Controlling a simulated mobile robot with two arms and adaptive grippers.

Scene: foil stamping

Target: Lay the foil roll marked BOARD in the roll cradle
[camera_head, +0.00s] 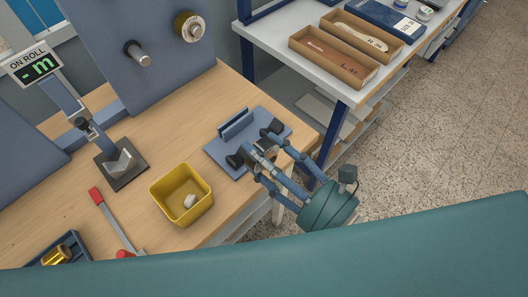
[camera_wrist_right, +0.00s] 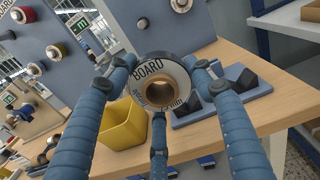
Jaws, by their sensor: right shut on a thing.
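The foil roll marked BOARD (camera_wrist_right: 168,80) shows its white lettered end and brown hollow core in the right wrist view. My right gripper (camera_head: 264,159) has its fingers shut around this roll. In the head view the roll (camera_head: 262,153) is a small grey cylinder, partly hidden by the fingers, over or in front of a blue plate. My left gripper is not in view.
The blue plate (camera_head: 219,153) has an upright fin and black blocks. A yellow bin (camera_head: 170,208) with a small white thing inside stands between it and the red-handled lever (camera_head: 97,197). The ON ROLL display (camera_head: 40,67) rises behind the cradle. Pegs carry a gold roll (camera_head: 184,27).

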